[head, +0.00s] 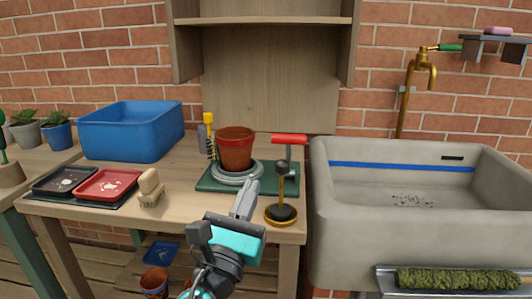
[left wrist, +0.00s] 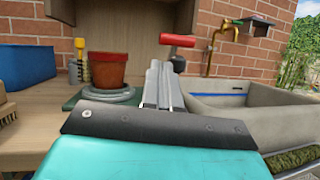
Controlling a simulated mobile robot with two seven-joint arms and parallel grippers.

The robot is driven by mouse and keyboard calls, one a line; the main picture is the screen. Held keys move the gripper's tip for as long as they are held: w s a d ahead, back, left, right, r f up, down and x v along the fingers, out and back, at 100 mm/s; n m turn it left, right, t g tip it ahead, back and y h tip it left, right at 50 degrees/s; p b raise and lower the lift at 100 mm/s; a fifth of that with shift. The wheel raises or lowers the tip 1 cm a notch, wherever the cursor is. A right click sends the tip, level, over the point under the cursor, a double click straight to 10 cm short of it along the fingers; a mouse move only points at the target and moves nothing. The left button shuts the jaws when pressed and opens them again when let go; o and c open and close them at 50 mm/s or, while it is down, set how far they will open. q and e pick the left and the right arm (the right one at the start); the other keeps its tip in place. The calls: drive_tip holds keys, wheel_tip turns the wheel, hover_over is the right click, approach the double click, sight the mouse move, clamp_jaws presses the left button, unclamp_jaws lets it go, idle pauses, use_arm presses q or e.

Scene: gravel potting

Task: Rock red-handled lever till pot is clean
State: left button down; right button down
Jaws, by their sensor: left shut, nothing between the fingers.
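The terracotta pot (head: 235,150) stands upright on a grey round plate (head: 230,179) over a green base (head: 205,186). It also shows in the left wrist view (left wrist: 108,72). Whether its wall is dirty is too small to tell. The red-handled lever (head: 289,139) rises at the right side of the green base, its handle lying roughly level. The handle also shows in the left wrist view (left wrist: 177,40), just beyond my fingertips. My left gripper (head: 251,186) is shut and empty, in front of the pot and left of the lever, apart from both. My right gripper is not in view.
A stone sink (head: 330,240) is close on the right. A brush (head: 150,188), red tray (head: 110,183) and blue tub (head: 130,132) stand on the left of the bench (head: 190,205).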

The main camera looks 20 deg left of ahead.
sight(271, 142)
use_arm(q)
drive_tip(key=x, duration=0.9)
drive_tip(key=shift+w, duration=0.35)
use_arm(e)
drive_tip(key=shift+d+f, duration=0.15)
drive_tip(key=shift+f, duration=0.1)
